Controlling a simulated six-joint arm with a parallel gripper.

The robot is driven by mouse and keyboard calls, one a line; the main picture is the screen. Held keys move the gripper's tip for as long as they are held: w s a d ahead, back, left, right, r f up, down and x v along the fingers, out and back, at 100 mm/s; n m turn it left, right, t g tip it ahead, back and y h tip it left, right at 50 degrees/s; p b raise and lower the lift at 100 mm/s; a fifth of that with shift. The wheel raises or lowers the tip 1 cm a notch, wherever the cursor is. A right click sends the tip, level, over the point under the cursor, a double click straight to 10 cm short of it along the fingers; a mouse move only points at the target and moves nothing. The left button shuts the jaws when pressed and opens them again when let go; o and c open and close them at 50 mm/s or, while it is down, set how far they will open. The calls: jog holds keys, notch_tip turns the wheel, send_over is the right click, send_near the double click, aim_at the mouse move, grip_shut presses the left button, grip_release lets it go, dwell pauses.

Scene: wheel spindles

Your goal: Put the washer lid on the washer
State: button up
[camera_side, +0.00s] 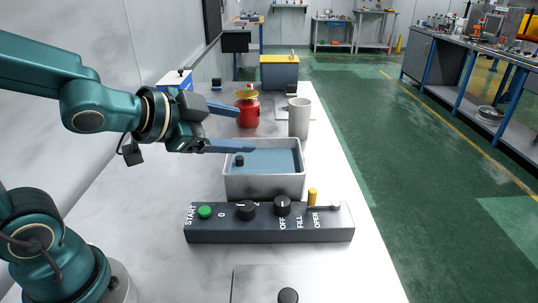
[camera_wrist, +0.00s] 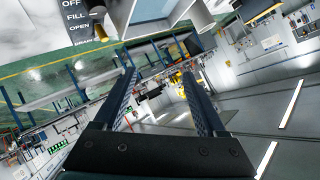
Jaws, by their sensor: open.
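The washer (camera_side: 264,188) is a grey open-topped tub with a blue interior, in the middle of the bench in the side view. A small dark knob-like part (camera_side: 239,160) shows inside it at the left. A flat grey plate with a black knob (camera_side: 288,296), which looks like the washer lid (camera_side: 258,282), lies at the bottom edge of the side view, partly cut off. My gripper (camera_side: 243,128) is open and empty above the washer's back left, its fingers pointing right. In the wrist view my gripper (camera_wrist: 159,75) shows both fingers apart with nothing between them.
A dark control panel (camera_side: 270,235) with knobs stands between washer and lid. Behind the washer are a grey cylinder (camera_side: 299,118) and a red container with a yellow top (camera_side: 247,110). The bench left of the washer looks clear.

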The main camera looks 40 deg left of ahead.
jog(key=w+d+f+m+h, duration=0.2)
jog(key=d+f+m+h, duration=0.1)
jog(key=d+f+m, duration=0.1)
jog(key=m+g+h, duration=0.3)
jog(key=g+h, duration=0.5)
jog(key=h, duration=0.2)
send_near(284, 294)
jog(key=x, duration=0.4)
jog(key=shift+d+r, duration=0.15)
jog(key=shift+r, duration=0.2)
jog(key=shift+s+f+n, duration=0.15)
jog(key=shift+f+n, duration=0.1)
jog(key=shift+n, duration=0.15)
jog(key=shift+x, duration=2.5)
jog(key=shift+f, duration=0.15)
grip_shut()
